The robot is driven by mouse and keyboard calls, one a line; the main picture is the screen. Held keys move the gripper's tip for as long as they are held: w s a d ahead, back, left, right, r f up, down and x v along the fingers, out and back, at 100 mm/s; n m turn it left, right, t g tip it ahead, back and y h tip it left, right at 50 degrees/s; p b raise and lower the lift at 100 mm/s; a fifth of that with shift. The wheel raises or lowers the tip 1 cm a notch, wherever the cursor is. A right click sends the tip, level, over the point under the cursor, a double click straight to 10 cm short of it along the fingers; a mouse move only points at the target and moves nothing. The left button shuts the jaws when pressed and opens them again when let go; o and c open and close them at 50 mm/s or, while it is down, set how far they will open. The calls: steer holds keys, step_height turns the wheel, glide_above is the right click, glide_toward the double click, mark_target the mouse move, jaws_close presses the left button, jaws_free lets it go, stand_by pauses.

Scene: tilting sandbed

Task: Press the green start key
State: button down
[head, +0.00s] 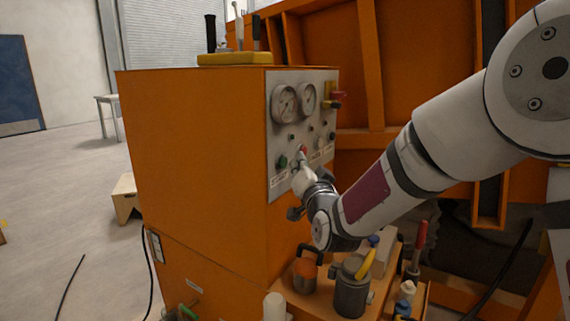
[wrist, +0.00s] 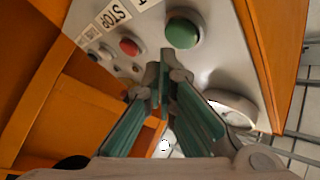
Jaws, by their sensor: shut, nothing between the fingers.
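The green start key (head: 283,161) is a round button low on the left of the grey control panel (head: 287,135). In the wrist view the green key (wrist: 182,31) is large and unobstructed, with a pale collar around it. My gripper (head: 300,168) is at the panel, just right of the green key in the head view. In the wrist view its closed fingertips (wrist: 165,72) lie just below the key in the picture, with nothing between them. I cannot tell whether the tips touch the panel.
A red button (wrist: 130,47) sits beside the green key, near a STOP label (wrist: 113,15). Two gauges (head: 285,104) are above. The orange cabinet (head: 190,150) carries the panel. Below my arm, a ledge holds a grey canister (head: 351,290) and an orange-and-black object (head: 306,273).

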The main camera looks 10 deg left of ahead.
steer(key=shift+a, duration=0.15)
steer(key=shift+w+a+b, duration=0.15)
steer(key=shift+a+b, duration=0.1)
steer(key=shift+b, duration=0.2)
steer(key=shift+w+a, duration=0.15)
steer(key=shift+a, duration=0.35)
stand_by(0.7)
steer(key=shift+d+b, duration=0.15)
steer(key=shift+b, duration=0.2)
steer(key=shift+s+d+b, duration=0.3)
steer(key=shift+d+b, duration=0.05)
steer(key=shift+d, duration=0.4)
steer(key=shift+s+d+b, duration=0.25)
steer(key=shift+s+d, duration=0.05)
steer(key=shift+d, duration=0.5)
steer(key=shift+s+d+b, duration=0.25)
steer(key=shift+d+b, duration=0.05)
steer(key=shift+d, duration=0.45)
steer(key=shift+s+d+b, duration=0.25)
steer(key=shift+s+d, duration=0.05)
steer(key=shift+d, duration=0.5)
